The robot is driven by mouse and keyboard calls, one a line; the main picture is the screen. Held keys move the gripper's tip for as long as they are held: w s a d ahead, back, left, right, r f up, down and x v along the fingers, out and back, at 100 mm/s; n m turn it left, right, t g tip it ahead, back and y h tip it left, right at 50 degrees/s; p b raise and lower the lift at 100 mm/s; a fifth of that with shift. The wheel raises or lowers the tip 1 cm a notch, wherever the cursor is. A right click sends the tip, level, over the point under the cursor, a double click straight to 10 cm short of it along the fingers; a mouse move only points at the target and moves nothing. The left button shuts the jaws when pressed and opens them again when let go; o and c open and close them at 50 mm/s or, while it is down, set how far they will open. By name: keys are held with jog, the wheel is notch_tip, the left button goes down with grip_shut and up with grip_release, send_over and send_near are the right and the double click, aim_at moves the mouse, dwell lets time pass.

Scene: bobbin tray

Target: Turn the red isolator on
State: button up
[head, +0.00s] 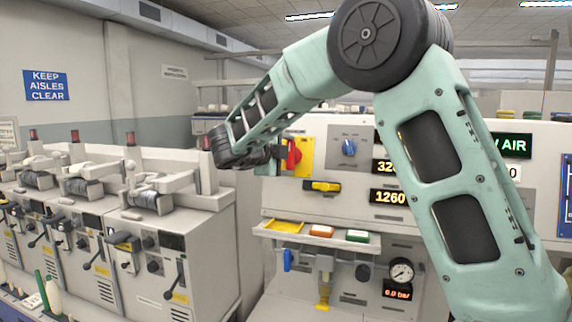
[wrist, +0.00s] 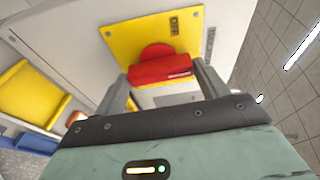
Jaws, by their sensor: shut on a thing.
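The red isolator (head: 293,152) is a red rotary handle on a yellow plate (head: 306,158) on the pale machine panel, in the head view. In the wrist view its red handle (wrist: 160,68) lies between my gripper's two grey fingers, in front of the yellow plate (wrist: 120,42). My gripper (wrist: 163,85) is shut on the handle. In the head view the gripper end is at the left of the plate, partly hidden behind my wrist. The handle's exact on or off mark cannot be read.
A blue knob (head: 349,148) and a yellow-black device (head: 322,186) are close by on the panel. A pressure gauge (head: 401,271) sits lower. Winding machines (head: 165,240) stand at left.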

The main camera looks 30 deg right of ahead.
jog(key=shift+m, duration=0.3)
dwell(0.4)
jog(key=o, duration=1)
jog(key=shift+a, duration=0.1)
jog(key=b+v, duration=0.3)
jog(key=v, duration=1.4)
jog(key=shift+a, duration=0.1)
